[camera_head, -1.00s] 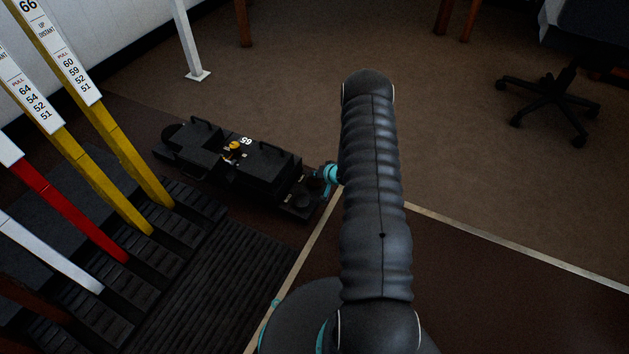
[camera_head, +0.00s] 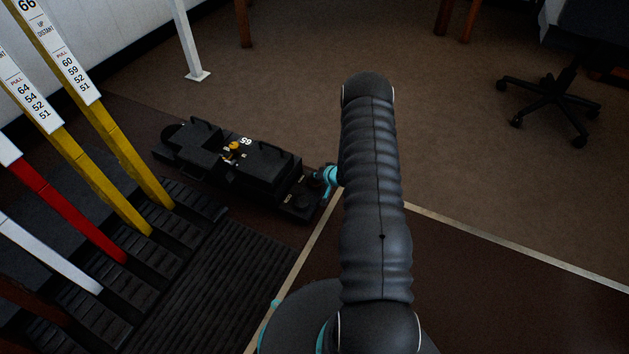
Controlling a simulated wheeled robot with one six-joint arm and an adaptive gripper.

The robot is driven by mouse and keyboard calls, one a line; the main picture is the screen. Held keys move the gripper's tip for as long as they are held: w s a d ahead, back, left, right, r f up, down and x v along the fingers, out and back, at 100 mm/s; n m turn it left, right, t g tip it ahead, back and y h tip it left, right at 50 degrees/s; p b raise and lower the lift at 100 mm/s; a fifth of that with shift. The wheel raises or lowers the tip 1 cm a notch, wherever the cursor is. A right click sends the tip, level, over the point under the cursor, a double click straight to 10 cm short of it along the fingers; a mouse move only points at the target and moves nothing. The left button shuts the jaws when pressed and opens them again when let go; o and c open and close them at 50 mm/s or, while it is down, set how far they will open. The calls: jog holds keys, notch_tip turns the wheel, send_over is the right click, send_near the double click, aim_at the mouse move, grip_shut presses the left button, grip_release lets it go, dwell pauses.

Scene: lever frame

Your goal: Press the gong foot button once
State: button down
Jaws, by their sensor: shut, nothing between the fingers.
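I cannot tell for sure that this is the gong foot button. My ribbed dark arm rises through the middle of the picture. A small teal and dark part of my wrist shows at its left edge, close to the unit's right end. My fingers cannot be made out; the arm hides them.
Yellow, red and white levers (camera_head: 120,150) stand in a black slotted frame at the left. A pale floor strip (camera_head: 520,248) edges a dark brown platform. A white post (camera_head: 190,45) stands at the back, and an office chair (camera_head: 550,100) at the upper right. The brown carpet between is clear.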

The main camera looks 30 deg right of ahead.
jog(key=shift+f+b, duration=0.45)
jog(key=shift+f, duration=0.25)
dwell(0.6)
jog(key=shift+r, duration=0.1)
jog(key=shift+r+p, duration=0.85)
jog(key=shift+r, duration=0.35)
jog(key=shift+r+p, duration=1.7)
jog(key=shift+r, duration=0.9)
jog(key=shift+f, duration=0.1)
